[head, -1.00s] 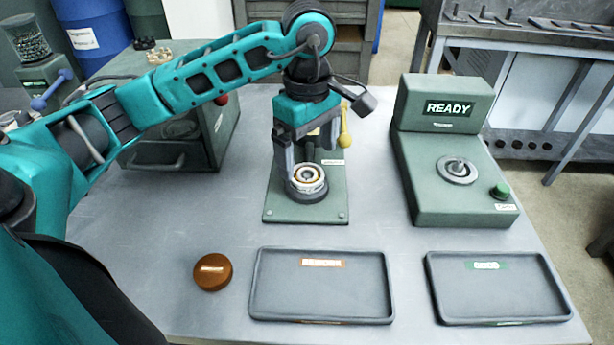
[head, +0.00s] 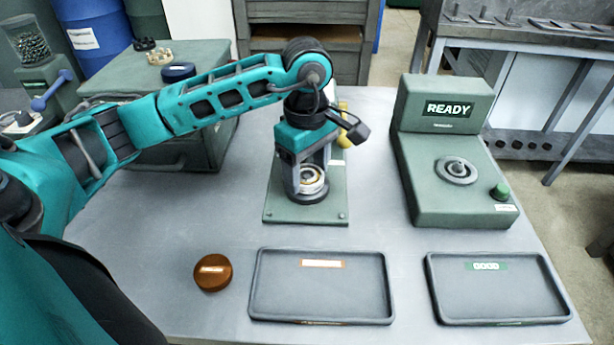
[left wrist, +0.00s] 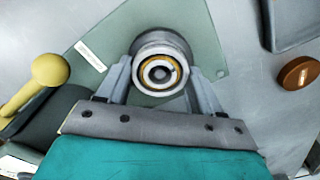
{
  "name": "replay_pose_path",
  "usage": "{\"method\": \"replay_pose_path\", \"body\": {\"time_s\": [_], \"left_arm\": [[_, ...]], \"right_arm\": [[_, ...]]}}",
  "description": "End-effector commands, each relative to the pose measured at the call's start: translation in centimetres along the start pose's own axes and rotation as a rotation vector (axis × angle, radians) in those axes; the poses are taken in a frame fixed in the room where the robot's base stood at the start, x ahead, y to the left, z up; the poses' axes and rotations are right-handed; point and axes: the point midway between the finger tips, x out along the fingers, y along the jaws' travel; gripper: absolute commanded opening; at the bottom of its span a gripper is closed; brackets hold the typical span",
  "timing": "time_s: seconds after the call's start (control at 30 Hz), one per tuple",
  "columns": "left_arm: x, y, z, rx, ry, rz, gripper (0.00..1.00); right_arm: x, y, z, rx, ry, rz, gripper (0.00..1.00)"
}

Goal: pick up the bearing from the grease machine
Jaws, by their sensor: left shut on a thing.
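The bearing (head: 312,178) is a pale metal ring with a dark centre and a yellowish inner band. It sits at the round seat of the grease machine (head: 330,207), a green base plate with a yellow-knobbed lever behind. My left gripper (head: 309,188) points down over the seat and is shut on the bearing. In the left wrist view the bearing (left wrist: 160,73) lies between the two grey fingers (left wrist: 160,85), and the yellow knob (left wrist: 50,70) is at left. I cannot tell whether the bearing is lifted off its seat. My right gripper is not in view.
A green tester (head: 455,185) with a READY sign stands at right. Two grey trays, one with an orange label (head: 320,315) and one labelled GOOD (head: 500,317), lie in front. A brown round tin (head: 212,272) is left of them. Bare table lies between these.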

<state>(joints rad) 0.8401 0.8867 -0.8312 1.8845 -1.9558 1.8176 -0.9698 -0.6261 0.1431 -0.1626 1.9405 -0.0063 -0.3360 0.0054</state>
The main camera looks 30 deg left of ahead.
Motion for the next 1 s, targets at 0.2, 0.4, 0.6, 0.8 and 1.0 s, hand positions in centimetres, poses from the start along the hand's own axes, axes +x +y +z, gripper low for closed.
{"method": "replay_pose_path", "body": {"time_s": [0.2,0.4,0.6,0.8,1.0], "left_arm": [[0.0,0.0,0.0,0.000,0.000,0.000,0.37],[-0.1,0.0,0.0,0.000,0.000,0.002,0.26],[-0.2,0.1,0.0,0.000,0.000,0.003,0.26],[-1.9,0.1,0.0,0.000,0.000,0.005,0.26],[-6.3,0.2,0.0,0.001,0.001,0.010,0.26]], "right_arm": [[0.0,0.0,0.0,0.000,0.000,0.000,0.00],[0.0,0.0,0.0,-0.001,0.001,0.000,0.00],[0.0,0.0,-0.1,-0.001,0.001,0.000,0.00],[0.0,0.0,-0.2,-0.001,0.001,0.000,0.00],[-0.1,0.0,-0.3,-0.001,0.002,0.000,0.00]]}}
